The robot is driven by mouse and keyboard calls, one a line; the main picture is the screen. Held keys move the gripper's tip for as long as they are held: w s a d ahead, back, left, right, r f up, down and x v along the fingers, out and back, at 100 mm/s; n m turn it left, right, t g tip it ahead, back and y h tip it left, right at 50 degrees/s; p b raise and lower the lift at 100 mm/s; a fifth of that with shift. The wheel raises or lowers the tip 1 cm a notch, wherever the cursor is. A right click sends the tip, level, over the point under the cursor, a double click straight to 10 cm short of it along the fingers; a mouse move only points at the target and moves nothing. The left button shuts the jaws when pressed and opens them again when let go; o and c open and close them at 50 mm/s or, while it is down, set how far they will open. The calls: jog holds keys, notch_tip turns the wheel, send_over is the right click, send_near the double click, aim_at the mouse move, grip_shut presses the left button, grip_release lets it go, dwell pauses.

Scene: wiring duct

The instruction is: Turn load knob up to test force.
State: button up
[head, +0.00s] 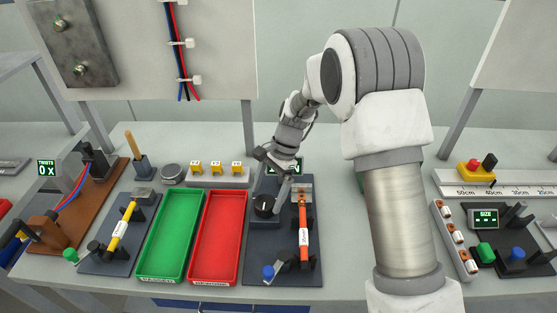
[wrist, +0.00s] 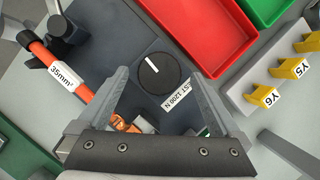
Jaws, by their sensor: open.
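The load knob (head: 264,205) is a round black dial with a white pointer line, set on a dark grey tester base (head: 257,271). It also shows in the wrist view (wrist: 156,76), with its line pointing to the upper left. A label (wrist: 180,95) beside it reads "…ST 1200 N". My gripper (wrist: 160,78) is open, with the knob framed between its two fingers in the wrist view. I cannot tell how far above the knob the fingertips are. An orange cable (head: 303,224) tagged 35mm² lies clamped on the tester. The tester's display (head: 290,166) is mostly hidden behind my gripper.
A red tray (head: 240,212) and a green tray (head: 153,254) lie left of the tester. A rack with yellow tags (head: 218,178) stands behind them. A yellow cable fixture (head: 122,226) sits further left.

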jog(key=v, duration=1.4)
jog(key=shift+d+r+p, duration=0.2)
jog(key=shift+r+p, duration=0.05)
jog(key=shift+p, duration=0.1)
jog(key=shift+w, duration=0.1)
jog(key=s+d+r+n+t+h, duration=0.1)
jog(key=s+d+r+n+t, duration=0.3)
jog(key=s+d+r, duration=0.6)
jog(key=s+d+n+t+h, duration=0.1)
jog(key=s+d+n+t, duration=0.1)
jog(key=s, duration=0.6)
jog(key=s+d+r+n+t+h, duration=0.1)
jog(key=s+d+n+t, duration=0.1)
jog(key=s+d, duration=0.3)
jog(key=s+n, duration=0.1)
jog(key=s, duration=0.1)
jog(key=shift+s+t, duration=0.3)
jog(key=shift+s, duration=0.1)
jog(key=shift+d, duration=0.15)
dwell(0.6)
